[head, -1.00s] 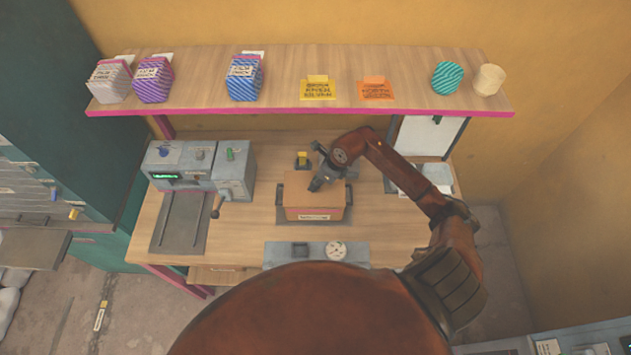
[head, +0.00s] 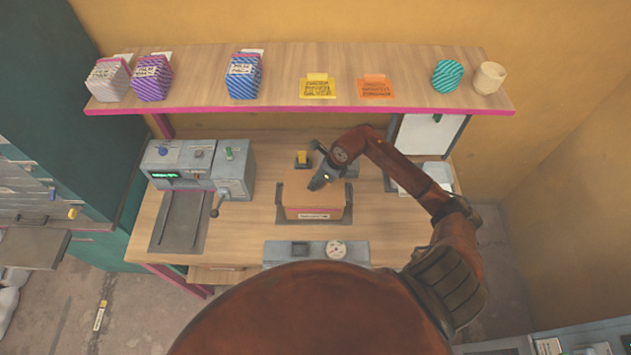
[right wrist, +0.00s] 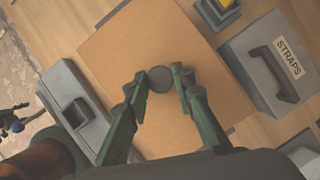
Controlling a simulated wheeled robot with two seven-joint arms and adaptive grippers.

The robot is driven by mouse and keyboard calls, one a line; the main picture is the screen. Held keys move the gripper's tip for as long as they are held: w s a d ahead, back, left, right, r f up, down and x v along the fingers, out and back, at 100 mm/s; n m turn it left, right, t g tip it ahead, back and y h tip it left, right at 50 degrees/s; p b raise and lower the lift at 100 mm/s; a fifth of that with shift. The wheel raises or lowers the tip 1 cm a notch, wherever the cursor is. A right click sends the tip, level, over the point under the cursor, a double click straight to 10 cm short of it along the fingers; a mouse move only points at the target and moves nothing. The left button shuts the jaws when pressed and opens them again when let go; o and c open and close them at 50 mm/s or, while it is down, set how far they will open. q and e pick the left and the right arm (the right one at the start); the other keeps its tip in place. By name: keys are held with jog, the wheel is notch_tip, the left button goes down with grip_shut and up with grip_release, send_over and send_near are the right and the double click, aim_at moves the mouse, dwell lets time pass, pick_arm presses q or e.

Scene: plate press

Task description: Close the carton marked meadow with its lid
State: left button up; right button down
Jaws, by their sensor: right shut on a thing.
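The brown cardboard carton (head: 314,213) stands on a dark mat in the middle of the bench. Its front label is too blurred to read. A flat brown lid (right wrist: 150,50) covers its top and fills the middle of the right wrist view. I cannot tell whether the lid is fully seated. My right gripper (head: 317,184) is over the lid from above. In the right wrist view its green fingers (right wrist: 160,82) are shut on the dark round knob (right wrist: 160,80) of the lid. My left gripper is not in view.
A grey machine with a lever (head: 232,180) stands left of the carton. A grey panel with a dial (head: 318,252) is in front. A grey box marked STRAPS (right wrist: 270,65) shows beside the lid. A shelf (head: 200,85) with wrapped boxes runs behind and above.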

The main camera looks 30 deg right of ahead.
jog(key=shift+f+b, duration=0.55)
jog(key=shift+b, duration=0.45)
dwell(1.7)
jog(key=c, duration=1.5)
grip_release()
jog(key=shift+c, duration=0.2)
jog(key=shift+o, duration=0.2)
jog(key=o, duration=0.4)
jog(key=shift+r, duration=0.1)
jog(key=shift+r+p, duration=1.7)
jog(key=shift+r, duration=1.75)
